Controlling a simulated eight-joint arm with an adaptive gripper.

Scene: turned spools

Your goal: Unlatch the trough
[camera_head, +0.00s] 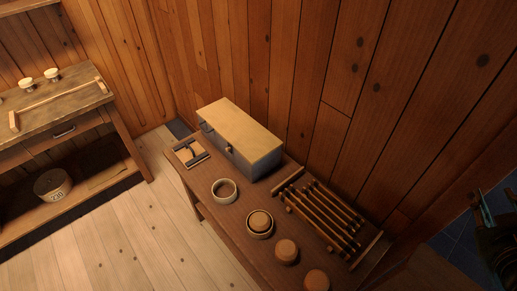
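A long box (258,163), which I take to be the trough, stands at the back of the brown wooden table against the plank wall. It has blue-grey sides and a flat pale yellow wooden lid (240,124) lying shut on top. A small latch-like fitting (229,149) sits on its front long side, just under the lid edge. A dark handle-like part (206,127) shows near its left end. The fitting is too small to tell its exact position. I cannot make out my gripper in this view.
On the table (222,206) are a pale ring (224,191), a round pot (260,222), round wooden pieces (286,250), a rack of dark rods (322,214) and a small framed board (189,152). A workbench (50,107) stands left. Dark machinery-like shapes (497,235) show at right, unclear.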

